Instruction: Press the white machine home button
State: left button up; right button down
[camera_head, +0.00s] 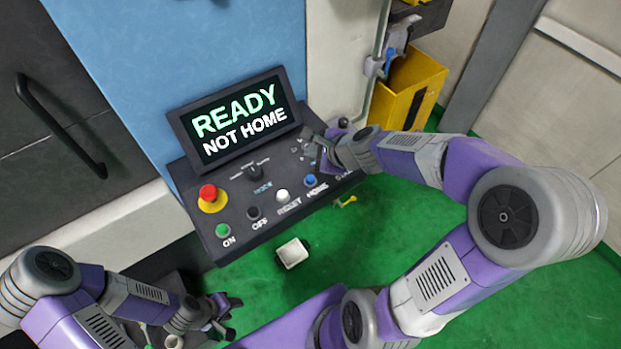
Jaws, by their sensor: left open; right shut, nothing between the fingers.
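A dark control panel (262,228) carries a tilted screen (240,118) reading "READY NOT HOME". A blue button (310,180) sits above the label HOME. A white button (282,196) sits to its left, above the label RESET. My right gripper (322,152) is shut and empty, over the right part of the panel, above and slightly right of the blue button in the picture. Whether it touches the panel I cannot tell. It hides part of the panel's right end. My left gripper (228,312) is open at the lower left, below and apart from the panel.
A red emergency stop (208,193) on yellow, a green button (223,230), a black button (254,213) and a dark knob (255,172) share the panel. A small white-topped box (292,252) is below it. A yellow bin (408,88) stands behind my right arm. Green floor lies right.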

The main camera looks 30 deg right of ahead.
aim_at(313, 180)
jog(key=shift+f+b, duration=3.5)
jog(key=shift+f, duration=0.35)
jog(key=shift+f, duration=0.1)
jog(key=shift+f+b, duration=0.3)
jog(key=shift+b, duration=0.1)
jog(key=shift+f+b, duration=0.4)
jog(key=shift+r+p, duration=0.85)
notch_tip(313, 180, up, 5)
jog(key=p, duration=0.5)
jog(key=shift+r, duration=0.1)
